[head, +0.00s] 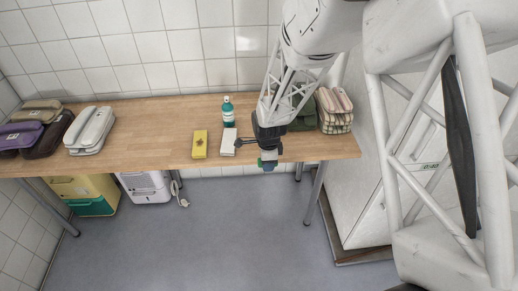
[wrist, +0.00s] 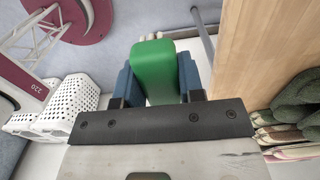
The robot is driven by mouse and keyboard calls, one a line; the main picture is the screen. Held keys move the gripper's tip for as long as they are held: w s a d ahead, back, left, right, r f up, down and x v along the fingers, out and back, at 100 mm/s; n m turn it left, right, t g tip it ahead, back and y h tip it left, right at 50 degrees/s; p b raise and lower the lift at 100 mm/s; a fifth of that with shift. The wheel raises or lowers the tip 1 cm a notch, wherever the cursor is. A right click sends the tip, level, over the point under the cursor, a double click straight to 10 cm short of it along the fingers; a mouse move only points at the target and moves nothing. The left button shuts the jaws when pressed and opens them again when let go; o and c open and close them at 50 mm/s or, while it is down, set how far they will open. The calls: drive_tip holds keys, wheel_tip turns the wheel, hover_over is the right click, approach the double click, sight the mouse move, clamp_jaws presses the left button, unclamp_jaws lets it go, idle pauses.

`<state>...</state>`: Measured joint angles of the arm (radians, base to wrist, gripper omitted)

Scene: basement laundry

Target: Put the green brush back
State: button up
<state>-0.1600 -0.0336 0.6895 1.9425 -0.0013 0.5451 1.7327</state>
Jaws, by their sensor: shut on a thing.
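The green brush (wrist: 155,70) is between the two blue fingers of my gripper (wrist: 158,82) in the wrist view, and the gripper is shut on it. Only a small green patch of the brush (head: 260,162) shows there beside the fingers. The wrist view shows the table (wrist: 268,40) to the right of the brush, apart from it.
A yellow block (head: 200,144), a white box (head: 228,142) and a teal bottle (head: 228,112) stand left of my gripper. Folded green items (head: 304,120) and checked beige items (head: 334,112) lie right. Table between is clear.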

drive_tip(key=shift+s+d, duration=0.3)
drive_tip(key=shift+s, duration=0.1)
drive_tip(key=shift+w, duration=0.1)
drive_tip(key=w, duration=0.5)
drive_tip(key=w+a+f, duration=0.1)
drive_tip(key=w, duration=0.4)
drive_tip(key=w+a, duration=0.1)
drive_tip(key=w, duration=0.4)
drive_tip(key=shift+w+a+f, duration=0.2)
drive_tip(key=shift+w+f, duration=0.1)
drive_tip(key=shift+w, duration=0.05)
drive_tip(key=shift+f, duration=1.75)
drive_tip(key=shift+f, duration=0.1)
